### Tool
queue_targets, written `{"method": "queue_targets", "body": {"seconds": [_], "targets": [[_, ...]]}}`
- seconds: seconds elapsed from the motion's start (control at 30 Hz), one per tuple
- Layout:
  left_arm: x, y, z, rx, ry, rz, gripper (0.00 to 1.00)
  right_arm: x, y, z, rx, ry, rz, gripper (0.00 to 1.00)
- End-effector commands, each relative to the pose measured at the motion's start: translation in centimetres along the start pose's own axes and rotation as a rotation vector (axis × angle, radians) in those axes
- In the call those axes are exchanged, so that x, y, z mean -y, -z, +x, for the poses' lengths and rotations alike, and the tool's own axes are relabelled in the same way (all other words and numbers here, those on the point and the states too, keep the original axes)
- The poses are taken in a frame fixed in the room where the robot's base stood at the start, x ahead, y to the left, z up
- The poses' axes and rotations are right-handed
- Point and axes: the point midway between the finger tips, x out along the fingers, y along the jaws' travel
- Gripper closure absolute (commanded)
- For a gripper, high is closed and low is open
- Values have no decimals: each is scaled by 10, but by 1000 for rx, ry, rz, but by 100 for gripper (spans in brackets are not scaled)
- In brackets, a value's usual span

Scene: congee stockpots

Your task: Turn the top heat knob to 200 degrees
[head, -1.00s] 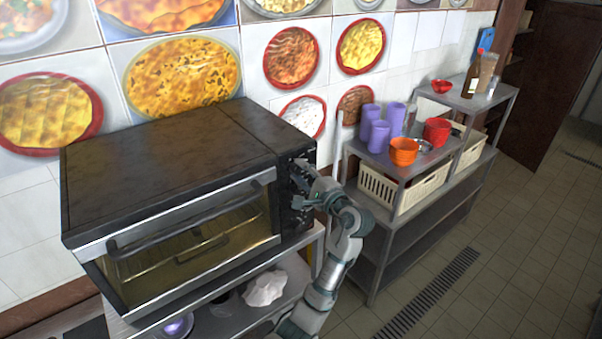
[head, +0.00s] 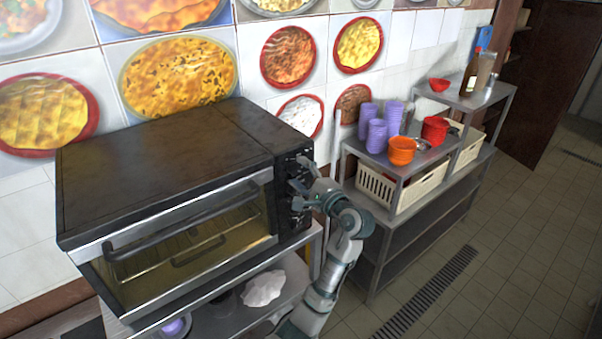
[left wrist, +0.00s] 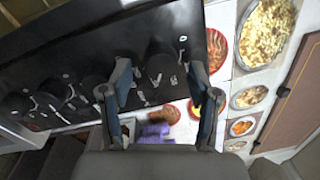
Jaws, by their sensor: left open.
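The black oven (head: 160,165) stands at the left of the head view, with its dark knob panel (head: 293,217) on the right part of its front. My left gripper (head: 298,186) is open and close in front of the upper part of this panel. In the left wrist view, the open fingers of my left gripper (left wrist: 160,68) lie either side of the end knob (left wrist: 161,70), which looks like the top one. I cannot tell whether they touch it. More dark knobs (left wrist: 95,88) run off to the left. The dial setting is not readable. My right gripper is out of view.
A metal shelf (head: 387,215) stands to the right, holding purple cups (head: 376,137), orange bowls (head: 402,151) and a pale basket (head: 422,188). A tiled wall with food pictures (head: 180,76) is behind the oven. The floor at right is clear.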

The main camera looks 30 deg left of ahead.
Motion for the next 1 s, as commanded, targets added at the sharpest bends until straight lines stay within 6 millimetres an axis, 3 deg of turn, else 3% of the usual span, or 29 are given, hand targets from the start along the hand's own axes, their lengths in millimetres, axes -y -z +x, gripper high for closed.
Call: {"method": "queue_targets", "body": {"seconds": [0.5, 0.7, 1.0], "targets": [[-1, 6, -100, -6, -1, 3, 39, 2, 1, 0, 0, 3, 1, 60], [-1, 6, -112, -4, -1, 3, 39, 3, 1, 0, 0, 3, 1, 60], [-2, 6, -112, -3, -2, 3, 39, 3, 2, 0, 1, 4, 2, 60]]}}
